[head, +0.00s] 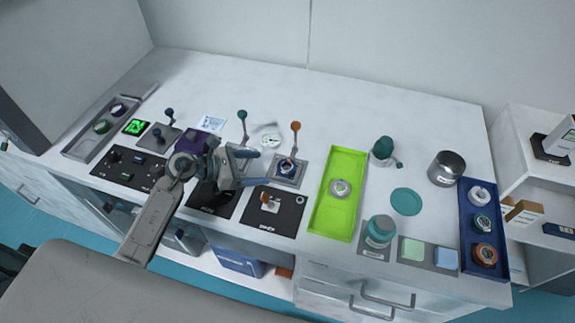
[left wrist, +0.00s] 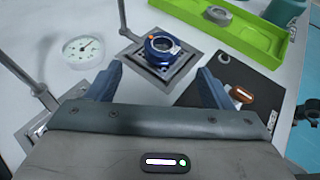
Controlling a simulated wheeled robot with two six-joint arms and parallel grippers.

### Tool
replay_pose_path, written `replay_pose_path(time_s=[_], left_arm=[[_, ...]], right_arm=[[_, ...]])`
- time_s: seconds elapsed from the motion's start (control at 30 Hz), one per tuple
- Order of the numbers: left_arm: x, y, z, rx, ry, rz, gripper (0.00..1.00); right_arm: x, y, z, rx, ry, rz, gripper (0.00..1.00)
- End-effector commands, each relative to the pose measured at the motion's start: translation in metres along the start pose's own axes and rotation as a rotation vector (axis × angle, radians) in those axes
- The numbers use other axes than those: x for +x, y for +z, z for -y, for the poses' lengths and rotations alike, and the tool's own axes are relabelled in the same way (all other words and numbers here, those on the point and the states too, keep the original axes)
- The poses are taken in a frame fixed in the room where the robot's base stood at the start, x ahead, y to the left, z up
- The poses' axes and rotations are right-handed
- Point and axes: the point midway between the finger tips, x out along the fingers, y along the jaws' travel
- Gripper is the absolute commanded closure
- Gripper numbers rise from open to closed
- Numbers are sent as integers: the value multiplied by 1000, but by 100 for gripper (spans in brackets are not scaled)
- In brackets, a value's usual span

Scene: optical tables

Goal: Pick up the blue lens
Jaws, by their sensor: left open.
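The blue lens (head: 287,168) is a round, dark blue ring-shaped piece. It sits on a square grey plate (head: 297,181) beside an upright post with an orange knob (head: 295,126). In the left wrist view the lens (left wrist: 163,46) shows ahead of my fingers, roughly centred between them, with a small orange mark on its rim. My left gripper (head: 257,168) is open and empty, just left of the lens in the head view, with its fingers pointing toward it. In the left wrist view the fingers (left wrist: 160,75) stand apart from the lens. My right gripper is not in view.
A lime green tray (head: 321,217) holding a grey ring lies right of the lens. A black pad (head: 288,217) with a brown piece lies in front. A round dial gauge (left wrist: 83,48) and several knobbed posts stand nearby. A blue tray (head: 467,222) holds several round pieces farther right.

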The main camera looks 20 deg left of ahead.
Motion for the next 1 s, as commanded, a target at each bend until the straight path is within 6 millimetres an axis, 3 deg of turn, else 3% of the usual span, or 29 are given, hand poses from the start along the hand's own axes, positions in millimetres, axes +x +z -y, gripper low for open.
replay_pose_path(time_s=[0.13,0.37,0.57,0.7,1.0], left_arm=[[16,2,0,-4,0,2,25],[28,5,1,-5,0,3,25],[53,12,4,-6,-1,3,25],[71,8,4,-4,0,2,25],[75,5,4,-2,0,0,27]], right_arm=[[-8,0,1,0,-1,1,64],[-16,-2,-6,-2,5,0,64],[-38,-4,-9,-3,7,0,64],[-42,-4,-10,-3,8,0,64],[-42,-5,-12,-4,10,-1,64]])
